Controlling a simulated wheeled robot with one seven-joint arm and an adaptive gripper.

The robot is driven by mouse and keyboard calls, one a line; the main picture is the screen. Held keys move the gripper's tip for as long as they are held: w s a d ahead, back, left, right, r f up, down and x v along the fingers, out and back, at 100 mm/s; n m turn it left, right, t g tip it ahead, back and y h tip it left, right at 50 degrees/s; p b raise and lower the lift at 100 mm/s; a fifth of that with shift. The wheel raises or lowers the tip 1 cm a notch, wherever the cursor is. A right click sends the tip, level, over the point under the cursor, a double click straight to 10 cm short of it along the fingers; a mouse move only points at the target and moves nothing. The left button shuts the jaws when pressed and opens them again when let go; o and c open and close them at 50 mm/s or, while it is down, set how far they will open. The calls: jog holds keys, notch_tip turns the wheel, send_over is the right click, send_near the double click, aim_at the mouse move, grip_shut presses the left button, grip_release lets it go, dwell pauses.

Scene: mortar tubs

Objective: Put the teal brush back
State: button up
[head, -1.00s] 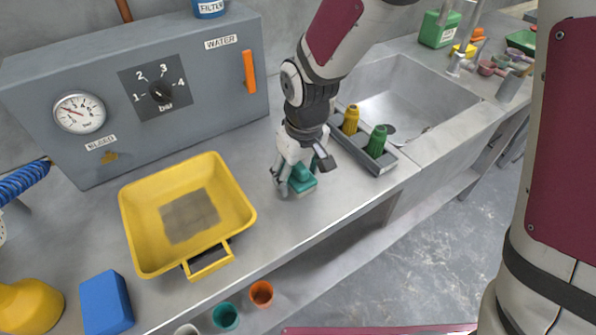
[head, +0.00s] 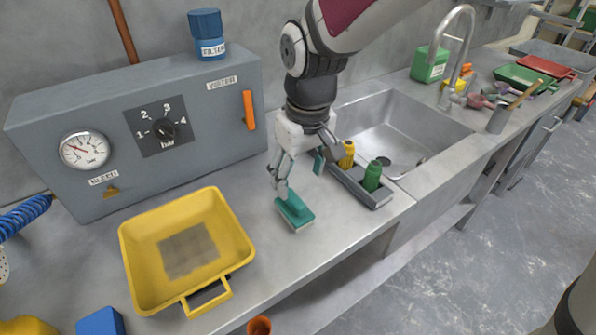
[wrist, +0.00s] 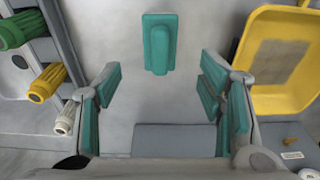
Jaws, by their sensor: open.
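The teal brush (head: 295,212) lies on the grey counter, between the yellow tub and the rack. In the wrist view the brush (wrist: 160,43) is ahead of the fingertips, roughly centred between them and apart from both. My gripper (head: 298,172) is open and empty, above the counter just behind the brush; its teal-padded fingers (wrist: 160,85) are spread wide in the wrist view. A dark grey rack (head: 361,190) at the sink's edge holds a yellow-handled item (head: 347,154) and a green-handled item (head: 372,176). A white handle (wrist: 65,118) also shows there in the wrist view.
A yellow tub (head: 133,262) stands left of the brush. The grey water box (head: 60,130) is behind it. The sink (head: 440,125) lies beyond the rack. An orange cup (head: 259,326) is below the counter's front edge. Counter around the brush is clear.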

jog(key=shift+r, duration=0.5)
jog(key=shift+s+d+r, duration=0.1)
jog(key=shift+d+r, duration=0.05)
jog(key=shift+d, duration=0.1)
jog(key=s+d+r+m+t, duration=0.1)
jog(key=s+d+r+m, duration=0.2)
jog(key=s+d, duration=0.6)
jog(key=s+d+r+m, duration=0.3)
jog(key=s+d+r, duration=0.1)
jog(key=s+d, duration=0.5)
jog(key=s, duration=0.2)
jog(key=shift+s+d+r+m+t+h, duration=0.35)
jog(key=shift+m+t+h, duration=0.05)
jog(key=shift+t, duration=0.6)
notch_tip(320, 180, up, 5)
jog(key=p, duration=0.4)
jog(key=shift+r, duration=0.2)
